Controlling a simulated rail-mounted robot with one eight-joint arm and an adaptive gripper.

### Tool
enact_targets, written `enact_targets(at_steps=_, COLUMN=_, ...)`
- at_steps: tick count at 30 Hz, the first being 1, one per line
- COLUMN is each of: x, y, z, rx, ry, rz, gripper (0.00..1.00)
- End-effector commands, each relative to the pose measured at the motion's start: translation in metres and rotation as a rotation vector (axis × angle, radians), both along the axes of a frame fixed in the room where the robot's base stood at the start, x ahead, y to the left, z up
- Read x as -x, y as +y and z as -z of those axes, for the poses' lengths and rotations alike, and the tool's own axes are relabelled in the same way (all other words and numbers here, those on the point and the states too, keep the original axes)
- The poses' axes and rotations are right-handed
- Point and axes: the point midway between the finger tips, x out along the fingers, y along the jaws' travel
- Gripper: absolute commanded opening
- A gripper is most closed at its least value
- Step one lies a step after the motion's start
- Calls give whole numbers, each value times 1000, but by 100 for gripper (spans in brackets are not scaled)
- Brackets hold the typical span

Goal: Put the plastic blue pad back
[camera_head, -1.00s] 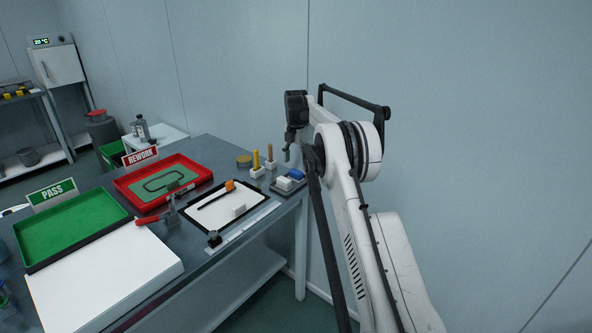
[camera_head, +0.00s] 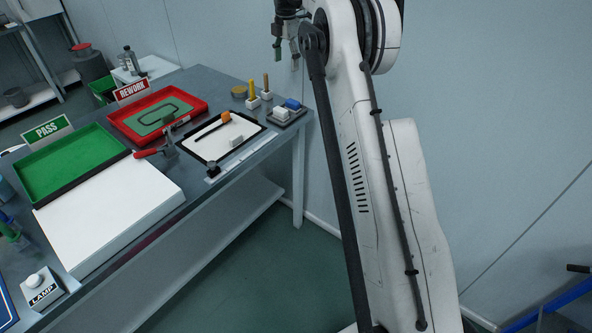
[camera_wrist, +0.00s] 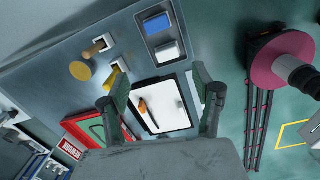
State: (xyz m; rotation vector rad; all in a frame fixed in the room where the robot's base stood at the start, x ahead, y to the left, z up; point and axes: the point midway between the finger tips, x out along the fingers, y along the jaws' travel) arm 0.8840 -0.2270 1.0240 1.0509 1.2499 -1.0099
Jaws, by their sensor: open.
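The blue pad (camera_head: 292,104) lies in a small grey tray (camera_head: 273,121) at the far right corner of the bench, beside a white pad (camera_head: 281,113). In the wrist view the blue pad (camera_wrist: 157,24) and the white pad (camera_wrist: 167,52) sit in separate parts of the tray, at top centre. My gripper (camera_head: 286,48) is above the tray in the head view. In the wrist view my gripper (camera_wrist: 158,78) is open with nothing between its fingers, and both pads lie beyond the fingertips.
A black-edged white board (camera_head: 209,152) holds an orange-ended tool and a pale block (camera_head: 235,141). Yellow-handled (camera_head: 252,90) and brown-handled tools stand in holders near the tray. A red REWORK tray (camera_head: 121,126) and green PASS tray (camera_head: 97,171) are to the left.

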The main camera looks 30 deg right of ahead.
Motion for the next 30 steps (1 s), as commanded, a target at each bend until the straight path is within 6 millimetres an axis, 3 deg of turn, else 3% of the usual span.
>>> enact_targets(at_steps=6, x=36, y=36, z=-53, rx=-6, ry=-65, rz=197, gripper=63)
enact_targets(at_steps=15, x=103, y=83, z=-106, rx=-39, ry=-157, rz=471, gripper=63)
enact_targets(at_steps=22, x=164, y=116, z=-130, rx=-87, ry=-225, rz=677, gripper=63)
enact_targets(at_steps=30, x=245, y=152, z=-140, rx=-166, ry=-298, rz=918, gripper=63)
